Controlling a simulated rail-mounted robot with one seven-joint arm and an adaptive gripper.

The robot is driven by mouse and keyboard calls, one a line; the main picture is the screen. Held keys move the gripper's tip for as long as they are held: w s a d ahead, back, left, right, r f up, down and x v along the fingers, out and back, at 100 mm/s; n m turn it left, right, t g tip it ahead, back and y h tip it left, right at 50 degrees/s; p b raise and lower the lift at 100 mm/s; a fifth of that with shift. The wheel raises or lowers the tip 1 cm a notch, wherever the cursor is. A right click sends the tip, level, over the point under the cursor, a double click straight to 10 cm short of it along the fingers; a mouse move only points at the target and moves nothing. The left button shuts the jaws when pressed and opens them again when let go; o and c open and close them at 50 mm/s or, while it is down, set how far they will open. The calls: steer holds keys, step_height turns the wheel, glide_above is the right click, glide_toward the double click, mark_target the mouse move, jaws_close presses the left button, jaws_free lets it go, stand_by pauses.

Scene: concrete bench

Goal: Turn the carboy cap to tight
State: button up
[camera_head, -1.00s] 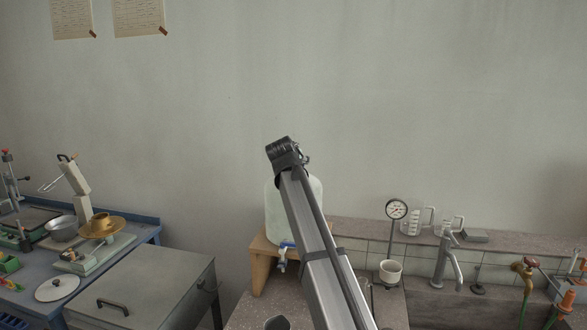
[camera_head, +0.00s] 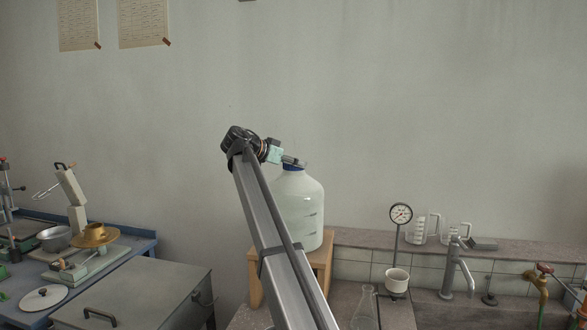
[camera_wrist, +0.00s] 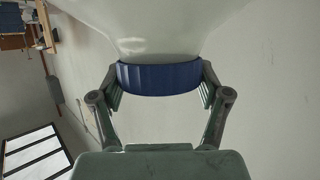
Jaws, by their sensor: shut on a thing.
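The carboy (camera_head: 306,205) is a large translucent pale bottle standing upright on a wooden stand (camera_head: 325,262) in the head view. Its blue ribbed cap (camera_wrist: 158,79) sits on the neck between my two fingers in the wrist view, where the carboy (camera_wrist: 150,25) shows upside down above it. In the head view the cap (camera_head: 294,167) is partly covered by the fingers. My gripper (camera_head: 291,162) reaches it from the left, lying about level. My gripper (camera_wrist: 160,85) is shut on the cap, one finger on each side. The cap's tightness cannot be read.
A dial gauge (camera_head: 401,213), a white cup (camera_head: 396,281), a glass flask (camera_head: 366,308) and metal taps (camera_head: 456,268) stand to the right. A metal cabinet (camera_head: 140,295) and a blue bench (camera_head: 130,238) with a scale are at left. The wall behind is bare near the cap.

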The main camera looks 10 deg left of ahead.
steer(key=shift+f+m+g+h, duration=0.1)
steer(key=shift+m+g+h, duration=0.2)
steer(key=shift+m+g, duration=0.15)
steer(key=o, duration=1.1)
steer(key=shift+w+d, duration=0.1)
steer(key=shift+o, duration=0.2)
steer(key=v, duration=1.2)
steer(key=shift+f, duration=0.1)
